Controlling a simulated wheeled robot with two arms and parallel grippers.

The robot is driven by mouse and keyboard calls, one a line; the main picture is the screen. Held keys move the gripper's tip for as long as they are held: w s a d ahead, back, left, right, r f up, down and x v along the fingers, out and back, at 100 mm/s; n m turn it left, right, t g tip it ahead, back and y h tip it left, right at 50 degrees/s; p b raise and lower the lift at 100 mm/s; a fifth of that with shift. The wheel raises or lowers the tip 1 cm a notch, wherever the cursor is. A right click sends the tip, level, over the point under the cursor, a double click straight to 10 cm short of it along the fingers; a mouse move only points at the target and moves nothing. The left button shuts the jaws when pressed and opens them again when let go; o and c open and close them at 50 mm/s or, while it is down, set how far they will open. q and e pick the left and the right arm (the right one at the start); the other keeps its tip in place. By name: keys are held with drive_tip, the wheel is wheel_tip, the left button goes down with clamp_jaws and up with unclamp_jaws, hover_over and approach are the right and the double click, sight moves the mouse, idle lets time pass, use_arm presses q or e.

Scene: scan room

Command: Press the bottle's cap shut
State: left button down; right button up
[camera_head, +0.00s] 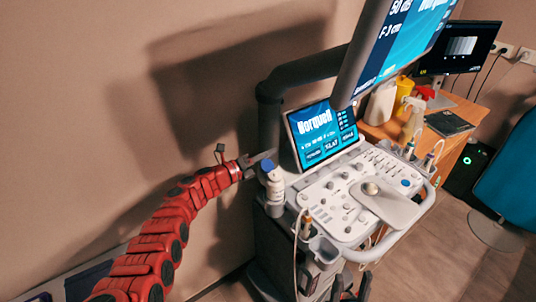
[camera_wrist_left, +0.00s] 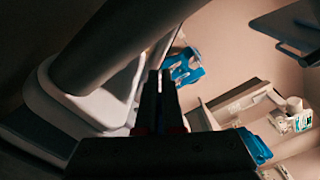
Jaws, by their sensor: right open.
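A small white bottle (camera_head: 275,190) with a blue cap (camera_head: 267,165) stands upright at the left side of the ultrasound machine's control panel. Whether the cap is fully shut is too small to tell. My left gripper (camera_head: 263,157), on the red arm, is right by the cap, at its top. I cannot tell if they touch. In the left wrist view its two dark fingers (camera_wrist_left: 158,100) are side by side with almost no gap and nothing seen between them. My right gripper (camera_head: 351,287) is low at the bottom edge, dark, with its fingers apart and empty.
The tilted touch screen (camera_head: 320,133) stands just right of the bottle, and a large monitor (camera_head: 405,40) hangs above on a dark arm (camera_head: 300,75). A probe (camera_head: 306,224) sits in a holder in front. A wooden desk (camera_head: 450,150) with a spray bottle (camera_head: 414,117) is behind.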

use_arm(q)
drive_tip(key=s+d+r+m, duration=0.1)
drive_tip(key=m, duration=0.4)
drive_tip(key=s+d+m+p, duration=0.1)
drive_tip(key=s+m, duration=0.1)
drive_tip(key=m, duration=0.3)
drive_tip(key=s+d+r+m+p, duration=0.1)
drive_tip(key=m, duration=0.3)
drive_tip(key=shift+s+d+r+m, duration=0.25)
drive_tip(key=shift+s+r+m, duration=0.05)
drive_tip(key=shift+s+m, duration=0.1)
drive_tip(key=m+b, duration=0.1)
drive_tip(key=s+d+f+m+b, duration=0.1)
drive_tip(key=m, duration=0.1)
drive_tip(key=shift+s+m, duration=0.2)
drive_tip(key=shift+m, duration=0.1)
drive_tip(key=shift+s+d+f+m+b, duration=0.3)
drive_tip(key=shift+f+m+b, duration=0.4)
drive_tip(key=shift+m+b, duration=1.5)
drive_tip(key=shift+s+d+f+m+b, duration=0.25)
drive_tip(key=shift+s+f+m+b, duration=0.3)
drive_tip(key=shift+m+b, duration=1.6)
drive_tip(key=shift+s+d+f+m+b, duration=0.25)
drive_tip(key=shift+f+m+b, duration=0.9)
drive_tip(key=shift+b, duration=1.7)
drive_tip(key=shift+r+m, duration=0.3)
drive_tip(key=shift+r, duration=0.1)
